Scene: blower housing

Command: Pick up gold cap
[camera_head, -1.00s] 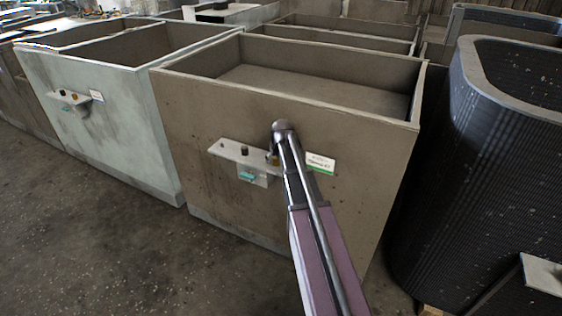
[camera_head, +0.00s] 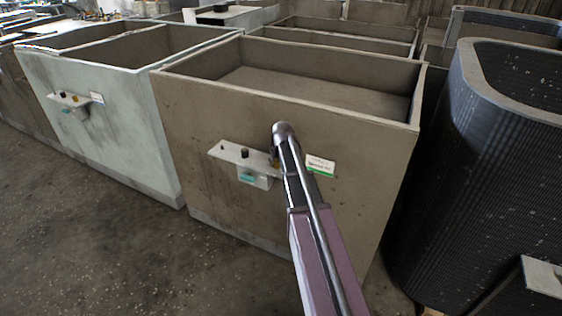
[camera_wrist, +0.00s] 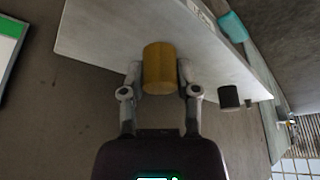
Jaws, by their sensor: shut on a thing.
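The gold cap (camera_wrist: 160,68) is a short yellow cylinder. In the wrist view it sits between the two fingers of my gripper (camera_wrist: 159,76), which are shut on it. The grey shelf (camera_wrist: 105,32) lies right behind the cap in this view; I cannot tell whether the cap touches it. In the head view the gold cap (camera_head: 275,162) is mostly hidden behind my arm, at the right end of the shelf (camera_head: 228,152). My gripper's fingers are hidden there.
A black cap (camera_wrist: 229,97) stands on the same shelf near my gripper. A teal part (camera_wrist: 233,26) is on the shelf's front. The shelf is fixed to a brown open-topped bin (camera_head: 200,110). A label (camera_head: 320,166) is beside my arm. A dark ribbed housing (camera_head: 430,200) stands at the right.

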